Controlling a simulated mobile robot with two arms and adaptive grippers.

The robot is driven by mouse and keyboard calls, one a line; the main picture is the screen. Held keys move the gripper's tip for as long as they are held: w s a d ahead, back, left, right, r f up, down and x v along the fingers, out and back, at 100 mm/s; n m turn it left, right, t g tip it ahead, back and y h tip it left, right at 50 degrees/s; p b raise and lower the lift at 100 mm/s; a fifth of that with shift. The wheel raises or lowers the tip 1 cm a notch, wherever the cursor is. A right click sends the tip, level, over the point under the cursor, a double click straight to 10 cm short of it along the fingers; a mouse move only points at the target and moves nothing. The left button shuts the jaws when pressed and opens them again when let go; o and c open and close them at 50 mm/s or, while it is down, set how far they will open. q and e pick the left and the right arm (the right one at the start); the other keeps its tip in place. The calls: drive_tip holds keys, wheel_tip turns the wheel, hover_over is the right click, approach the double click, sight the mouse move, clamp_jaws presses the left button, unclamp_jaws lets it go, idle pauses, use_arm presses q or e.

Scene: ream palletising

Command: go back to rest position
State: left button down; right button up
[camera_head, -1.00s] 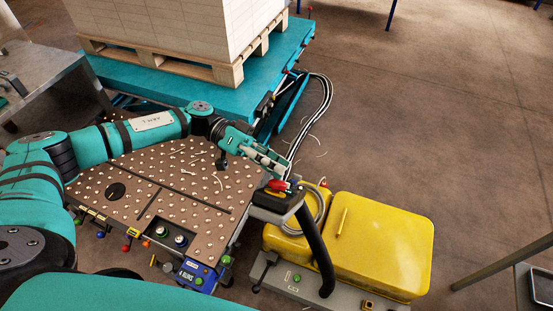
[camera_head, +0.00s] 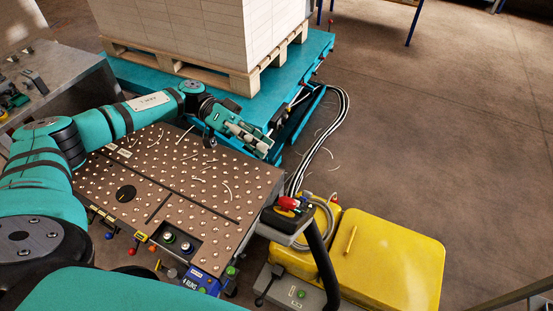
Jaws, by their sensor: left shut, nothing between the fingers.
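My left gripper (camera_head: 262,148) hangs at the end of the teal left arm, over the far right part of the ball-studded table (camera_head: 165,205). Its fingers are together and hold nothing. It is close to the near edge of the teal lift platform (camera_head: 235,98) in the picture. On that platform a wooden pallet (camera_head: 190,68) carries a tall block of pale stacked reams (camera_head: 205,25). My right gripper is not in view.
A yellow machine cover (camera_head: 390,258) stands at the lower right, with a black post and red switch (camera_head: 288,203) beside it. Cables (camera_head: 325,140) run to the lift. A grey bench (camera_head: 60,85) stands at left. The floor at right is clear.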

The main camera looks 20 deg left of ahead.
use_arm(q)
drive_tip(key=shift+w+a+r, duration=0.15)
drive_tip(key=shift+w+a, duration=0.15)
drive_tip(key=shift+a, duration=0.25)
